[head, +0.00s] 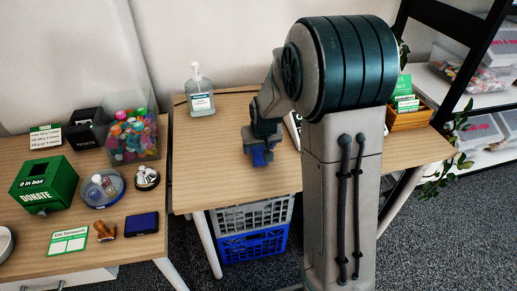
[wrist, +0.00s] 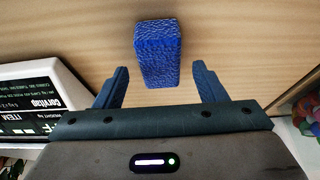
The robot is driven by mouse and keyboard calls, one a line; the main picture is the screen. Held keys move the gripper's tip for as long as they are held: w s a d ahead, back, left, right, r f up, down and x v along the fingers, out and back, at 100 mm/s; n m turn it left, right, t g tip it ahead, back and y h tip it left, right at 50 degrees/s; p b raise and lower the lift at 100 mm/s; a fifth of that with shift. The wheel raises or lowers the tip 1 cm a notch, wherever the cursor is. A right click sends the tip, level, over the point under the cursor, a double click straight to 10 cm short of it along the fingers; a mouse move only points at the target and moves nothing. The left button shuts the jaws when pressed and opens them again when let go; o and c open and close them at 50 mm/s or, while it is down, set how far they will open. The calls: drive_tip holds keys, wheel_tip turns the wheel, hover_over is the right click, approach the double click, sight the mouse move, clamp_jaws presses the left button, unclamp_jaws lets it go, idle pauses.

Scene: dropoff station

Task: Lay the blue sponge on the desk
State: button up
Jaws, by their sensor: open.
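The blue sponge (wrist: 157,55) is a textured block against the wooden desk top (wrist: 235,35) in the wrist view and appears to rest on it. My gripper (wrist: 160,75) is open, with one finger on each side of the sponge and a clear gap to both. In the head view, my gripper (head: 258,149) is low over the desk (head: 215,160). The sponge (head: 259,157) shows there as a small blue patch at the fingertips, partly hidden by the gripper.
A pump bottle (head: 200,90) stands at the desk's back left. A scale (wrist: 45,100) lies beside my gripper, mostly hidden by my arm in the head view. A wooden box (head: 408,119) with green cards is at the right. The desk's front left is clear.

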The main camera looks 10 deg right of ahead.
drive_tip(key=v, duration=0.9)
drive_tip(key=s+r+g, duration=0.2)
drive_tip(key=s+r, duration=0.1)
drive_tip(key=s, duration=1.9)
drive_tip(key=shift+s+a+r+g+p, duration=0.15)
drive_tip(key=shift+s+g+p, duration=0.15)
drive_tip(key=shift+s+p, duration=0.1)
wheel_tip(320, 180, up, 10)
drive_tip(key=p, duration=0.9)
drive_tip(key=shift+t, duration=0.4)
drive_tip(key=shift+w, duration=0.1)
